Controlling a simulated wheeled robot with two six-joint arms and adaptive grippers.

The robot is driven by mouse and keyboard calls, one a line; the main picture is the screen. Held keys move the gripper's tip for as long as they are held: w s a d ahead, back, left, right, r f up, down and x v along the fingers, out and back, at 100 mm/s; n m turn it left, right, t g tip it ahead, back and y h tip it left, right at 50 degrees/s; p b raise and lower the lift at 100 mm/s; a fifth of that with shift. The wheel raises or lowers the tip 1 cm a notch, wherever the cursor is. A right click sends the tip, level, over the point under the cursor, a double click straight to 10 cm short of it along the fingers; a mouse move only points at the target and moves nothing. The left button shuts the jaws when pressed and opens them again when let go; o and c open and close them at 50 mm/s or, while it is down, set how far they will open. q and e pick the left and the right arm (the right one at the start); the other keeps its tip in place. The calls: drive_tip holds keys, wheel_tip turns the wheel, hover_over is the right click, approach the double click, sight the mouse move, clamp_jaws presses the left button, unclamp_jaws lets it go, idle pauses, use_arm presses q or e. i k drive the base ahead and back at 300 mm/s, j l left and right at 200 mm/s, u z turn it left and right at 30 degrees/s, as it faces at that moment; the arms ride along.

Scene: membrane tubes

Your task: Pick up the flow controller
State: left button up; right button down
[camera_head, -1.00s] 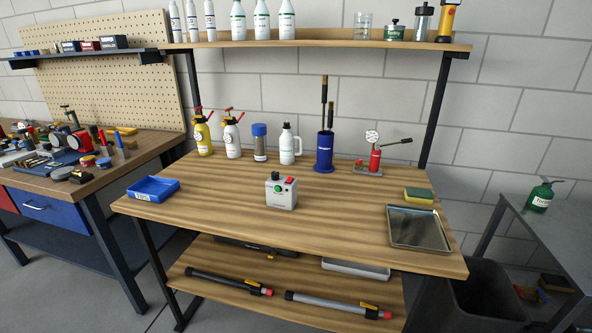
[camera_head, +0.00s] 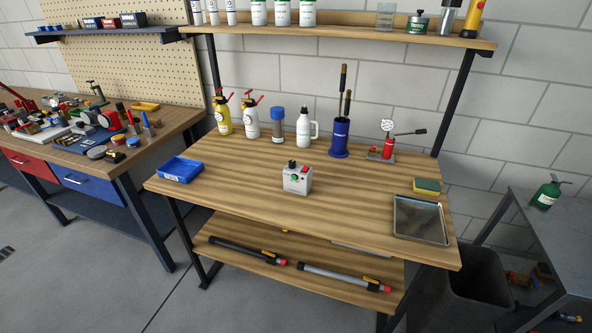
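A small light-grey box with a green knob, a red switch and a dark knob on top (camera_head: 297,181), which looks like the flow controller, stands upright near the middle of the wooden workbench (camera_head: 240,190). Nothing touches it, and the bench around it is bare. Neither of my grippers shows in the head view.
A blue tray (camera_head: 180,170) sits at the bench's left, a metal tray (camera_head: 421,219) and a sponge (camera_head: 427,186) at its right. Spray bottles (camera_head: 251,118), a white jug (camera_head: 304,130), a blue brush holder (camera_head: 339,140) and a red gauge pump (camera_head: 388,143) line the back. Tubes (camera_head: 345,278) lie on the lower shelf.

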sight(302, 186)
drive_tip(key=i+j+z, duration=0.15)
drive_tip(key=j, duration=0.3)
drive_tip(key=i+j+z, duration=0.1)
drive_tip(key=j, duration=0.35)
drive_tip(key=i+j+z, duration=0.15)
drive_tip(key=j, duration=0.3)
drive_tip(key=i+j+z, duration=0.15)
drive_tip(key=j, duration=0.35)
drive_tip(key=i+j+z, duration=0.1)
drive_tip(key=j, duration=0.35)
